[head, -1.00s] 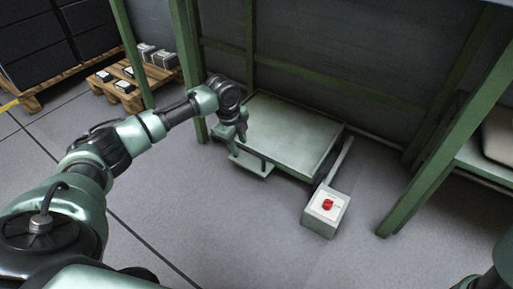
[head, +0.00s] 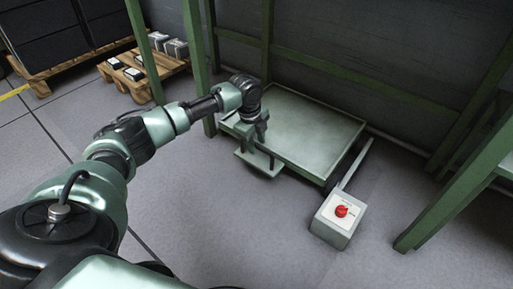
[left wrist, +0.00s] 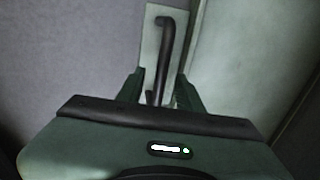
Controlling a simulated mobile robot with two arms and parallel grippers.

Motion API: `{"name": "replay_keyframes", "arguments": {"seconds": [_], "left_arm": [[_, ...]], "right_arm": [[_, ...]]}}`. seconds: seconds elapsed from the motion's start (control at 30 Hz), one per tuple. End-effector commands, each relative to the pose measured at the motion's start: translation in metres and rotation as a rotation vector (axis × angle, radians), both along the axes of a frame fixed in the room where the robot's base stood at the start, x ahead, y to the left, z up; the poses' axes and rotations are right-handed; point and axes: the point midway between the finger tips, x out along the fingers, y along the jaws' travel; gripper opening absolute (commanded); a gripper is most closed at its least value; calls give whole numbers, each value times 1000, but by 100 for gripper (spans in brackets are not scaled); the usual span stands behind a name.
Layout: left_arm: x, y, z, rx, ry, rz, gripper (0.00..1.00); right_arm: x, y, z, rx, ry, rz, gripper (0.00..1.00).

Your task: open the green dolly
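The green dolly (head: 310,125) is a low, flat, pale-green tray on the floor, inside a green frame. A small plate with a dark bar handle (head: 271,161) stands out at its front left. My left gripper (head: 262,138) is just above this plate, at the handle's upper end. In the left wrist view, the dark handle (left wrist: 165,45) runs down between the two fingers of my left gripper (left wrist: 162,90). The fingers are apart, with narrow gaps beside the bar; the contact area is partly hidden by the gripper body. My right gripper is not in view.
Green frame posts (head: 460,185) flank the dolly. A wooden pallet (head: 140,80) with small boxes is at upper left.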

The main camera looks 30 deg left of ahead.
Motion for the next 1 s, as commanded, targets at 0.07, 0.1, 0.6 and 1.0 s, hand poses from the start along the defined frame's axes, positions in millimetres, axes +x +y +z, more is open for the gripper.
{"name": "replay_keyframes", "arguments": {"seconds": [0.07, 0.1, 0.6, 1.0], "left_arm": [[1, 0, -2, 0, -1, 0, 36], [1, 0, -2, 0, -1, 0, 36], [1, 0, -1, 0, 0, 1, 0], [0, 0, -2, 0, 0, 1, 0]], "right_arm": [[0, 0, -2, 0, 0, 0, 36], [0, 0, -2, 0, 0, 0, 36], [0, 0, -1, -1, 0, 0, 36], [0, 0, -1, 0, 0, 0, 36]]}}
